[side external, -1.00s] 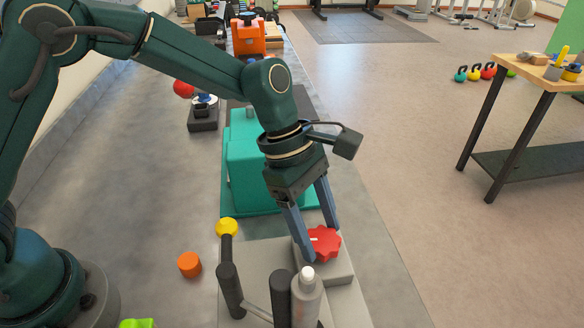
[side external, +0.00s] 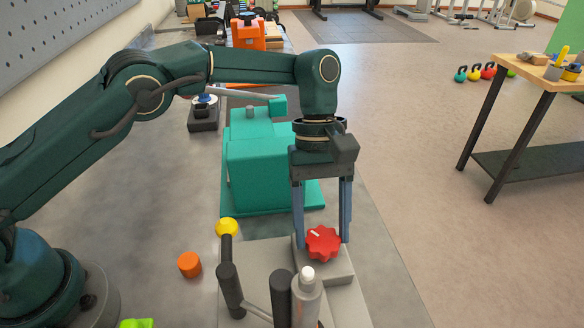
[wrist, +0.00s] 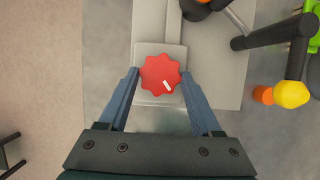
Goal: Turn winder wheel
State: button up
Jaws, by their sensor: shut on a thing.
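The winder wheel is a red, lobed knob (side external: 323,244) with a white mark on its top. It sits on a grey stepped block (side external: 342,268). In the side view its mark points to the upper left. The wheel also shows in the wrist view (wrist: 161,75), with its mark toward the lower right. My gripper (side external: 322,240) points down, with one blue-grey finger on each side of the wheel. In the wrist view both fingertips (wrist: 160,73) are against the rim, shut on it.
A bottle (side external: 306,300) and dark handles (side external: 230,290) stand close in front of the wheel. A yellow knob (side external: 227,228) and an orange cylinder (side external: 189,264) lie to the left. A teal machine (side external: 262,165) stands behind. Open floor lies to the right.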

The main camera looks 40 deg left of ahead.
jog(key=shift+m+y, duration=0.3)
jog(key=shift+m, duration=0.3)
dwell(0.3)
jog(key=o, duration=1.4)
